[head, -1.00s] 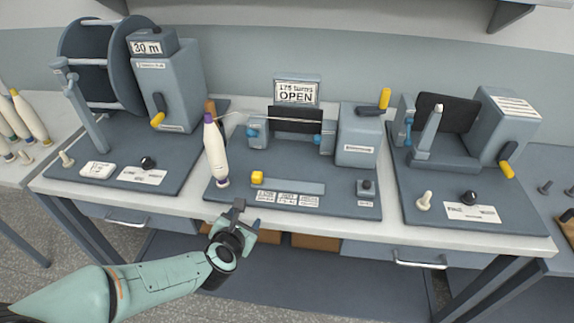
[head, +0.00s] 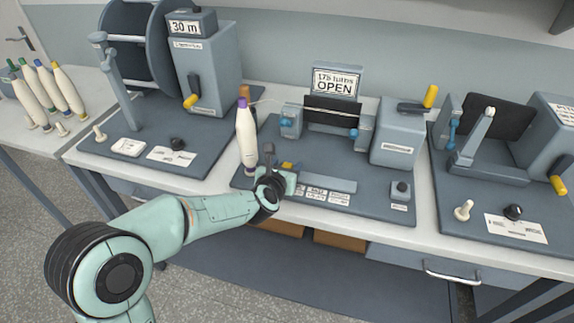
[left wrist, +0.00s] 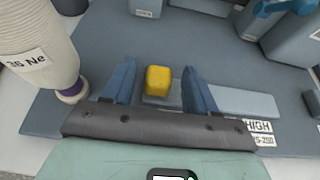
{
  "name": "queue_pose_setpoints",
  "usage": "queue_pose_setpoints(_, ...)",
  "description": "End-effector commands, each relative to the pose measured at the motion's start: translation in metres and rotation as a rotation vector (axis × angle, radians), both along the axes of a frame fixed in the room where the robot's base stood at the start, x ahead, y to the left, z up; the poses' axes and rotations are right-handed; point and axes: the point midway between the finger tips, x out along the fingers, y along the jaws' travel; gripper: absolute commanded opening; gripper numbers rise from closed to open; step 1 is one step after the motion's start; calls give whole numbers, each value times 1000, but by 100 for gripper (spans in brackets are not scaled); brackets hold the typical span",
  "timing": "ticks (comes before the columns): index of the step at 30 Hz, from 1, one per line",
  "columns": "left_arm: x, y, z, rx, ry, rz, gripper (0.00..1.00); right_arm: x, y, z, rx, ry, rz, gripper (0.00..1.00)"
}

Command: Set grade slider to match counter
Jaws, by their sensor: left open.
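The yellow slider knob (left wrist: 158,80) sits at the left end of its grey track (left wrist: 240,101) in the left wrist view. In the head view the knob (head: 287,165) is partly hidden by my left gripper (head: 283,168). My left gripper is open, with its two blue fingers (left wrist: 160,88) on either side of the knob and gaps on both sides. Grade labels (head: 325,194) lie along the front of the track. The counter sign (head: 336,80) reads "175 turns OPEN". My right gripper is not in view.
A bobbin (head: 246,135) marked "36 Ne" in the wrist view stands just left of my left gripper. The middle machine (head: 398,140) has a yellow crank and a small black button (head: 401,187). Other machines stand left and right.

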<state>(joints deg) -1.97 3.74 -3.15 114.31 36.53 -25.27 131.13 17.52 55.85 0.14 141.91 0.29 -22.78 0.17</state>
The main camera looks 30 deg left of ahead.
Motion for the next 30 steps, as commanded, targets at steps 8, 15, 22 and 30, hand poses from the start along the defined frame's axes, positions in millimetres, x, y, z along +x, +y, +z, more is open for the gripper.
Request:
queue_pose_setpoints(8,15,4,-6,0,1,0,57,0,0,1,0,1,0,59)
queue_pose_setpoints(15,15,4,-6,0,0,0,48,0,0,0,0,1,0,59)
queue_pose_setpoints(22,14,3,-6,0,0,0,0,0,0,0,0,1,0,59)
queue_pose_setpoints(30,25,-39,-5,-3,-2,-8,0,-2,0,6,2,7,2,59)
